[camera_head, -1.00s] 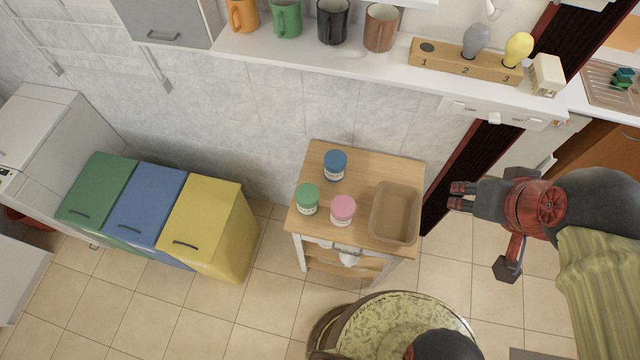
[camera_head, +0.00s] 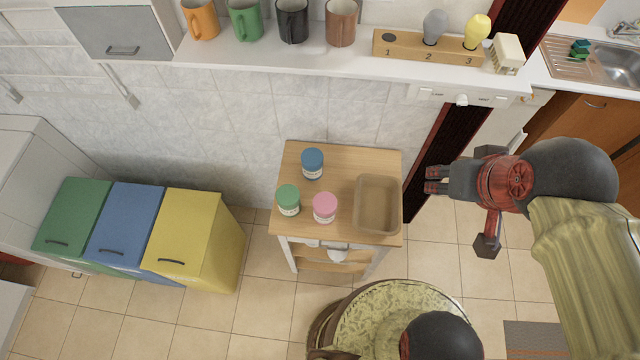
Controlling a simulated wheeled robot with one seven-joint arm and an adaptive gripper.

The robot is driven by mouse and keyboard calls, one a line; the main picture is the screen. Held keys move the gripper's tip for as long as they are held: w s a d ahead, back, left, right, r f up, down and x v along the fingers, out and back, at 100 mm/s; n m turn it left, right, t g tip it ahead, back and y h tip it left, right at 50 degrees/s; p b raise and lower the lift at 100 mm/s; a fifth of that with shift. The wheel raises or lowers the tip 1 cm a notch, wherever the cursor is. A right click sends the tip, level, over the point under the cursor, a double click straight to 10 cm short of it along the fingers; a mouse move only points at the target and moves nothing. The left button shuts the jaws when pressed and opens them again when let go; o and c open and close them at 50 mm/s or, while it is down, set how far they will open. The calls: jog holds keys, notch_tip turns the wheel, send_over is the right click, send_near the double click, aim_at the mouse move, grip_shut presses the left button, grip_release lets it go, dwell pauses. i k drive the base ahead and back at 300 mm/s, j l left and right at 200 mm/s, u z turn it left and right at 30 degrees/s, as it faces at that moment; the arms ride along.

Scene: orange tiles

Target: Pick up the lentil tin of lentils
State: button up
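Three small tins stand upright on a small wooden table (camera_head: 340,160): one with a blue lid (camera_head: 312,161), one with a green lid (camera_head: 288,198) and one with a pink lid (camera_head: 325,206). Their white labels are too small to read, so I cannot tell which holds lentils. My gripper (camera_head: 430,180) is in the air to the right of the table, pointing left, apart from all the tins. Nothing shows between its fingers. How far they are open is not clear from this angle.
A tan open bin (camera_head: 378,207) sits on the table's right side, between the tins and my gripper. Green, blue and yellow waste bins (camera_head: 190,230) stand left. A shelf (camera_head: 300,62) with mugs runs behind.

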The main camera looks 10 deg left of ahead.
aim_at(325, 204)
jog(key=k+u, duration=0.2)
jog(key=u, duration=0.2)
jog(key=k+j+u, duration=0.15)
jog(key=u, duration=0.2)
jog(key=k+j+u, duration=0.2)
jog(key=u, duration=0.2)
jog(key=k, duration=0.1)
